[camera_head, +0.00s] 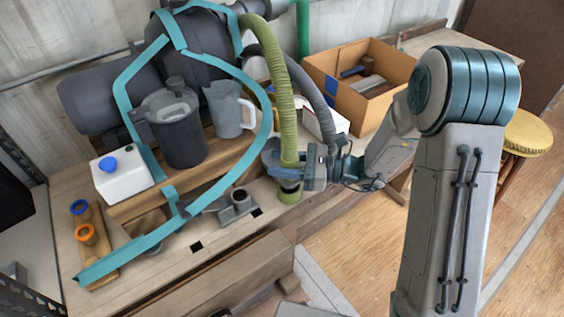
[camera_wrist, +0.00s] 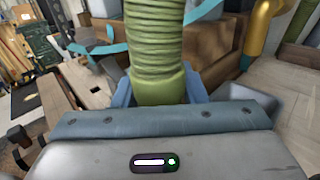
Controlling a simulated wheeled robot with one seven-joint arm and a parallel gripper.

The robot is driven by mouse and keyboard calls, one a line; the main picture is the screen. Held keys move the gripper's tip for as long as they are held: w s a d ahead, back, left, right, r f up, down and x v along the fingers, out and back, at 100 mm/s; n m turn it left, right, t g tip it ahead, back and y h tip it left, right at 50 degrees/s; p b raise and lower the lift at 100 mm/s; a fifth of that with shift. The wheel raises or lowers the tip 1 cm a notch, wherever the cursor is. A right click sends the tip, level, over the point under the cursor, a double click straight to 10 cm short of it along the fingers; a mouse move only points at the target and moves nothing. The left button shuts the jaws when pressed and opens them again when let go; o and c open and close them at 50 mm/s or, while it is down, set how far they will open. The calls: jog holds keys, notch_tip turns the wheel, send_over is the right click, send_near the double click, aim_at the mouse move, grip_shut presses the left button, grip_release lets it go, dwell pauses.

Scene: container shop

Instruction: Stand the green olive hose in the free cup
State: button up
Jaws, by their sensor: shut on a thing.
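The green olive hose (camera_head: 284,100) is ribbed and arches down from the upper middle of the head view. My gripper (camera_head: 289,172) is shut around its lower part, and the hose end shows just below the jaws over the bench's front edge. In the wrist view, the hose (camera_wrist: 155,45) stands nearly upright between the jaws (camera_wrist: 158,95), with a smooth cuff at the grip. A small grey cup (camera_head: 239,197) on a flat base stands on the bench, left of the hose end and apart from it; its mouth looks empty. The hose's lower tip is hidden in the wrist view.
A teal strap or band (camera_head: 262,85) curves around the dark canister (camera_head: 178,135) and grey jug (camera_head: 225,110). A grey hose (camera_head: 312,95) hangs right behind the green one. A cardboard box (camera_head: 350,65) with tools stands at the back right. A white container (camera_head: 122,178) stands left.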

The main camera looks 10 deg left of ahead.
jog(key=shift+f+b, duration=0.9)
jog(key=shift+f, duration=0.5)
dwell(0.9)
jog(key=o, duration=1.2)
jog(key=shift+d, duration=0.15)
jog(key=d, duration=0.4)
jog(key=w+d, duration=0.1)
jog(key=d, duration=0.8)
jog(key=shift+w+d, duration=0.25)
jog(key=shift+w, duration=0.05)
jog(key=shift+r, duration=0.1)
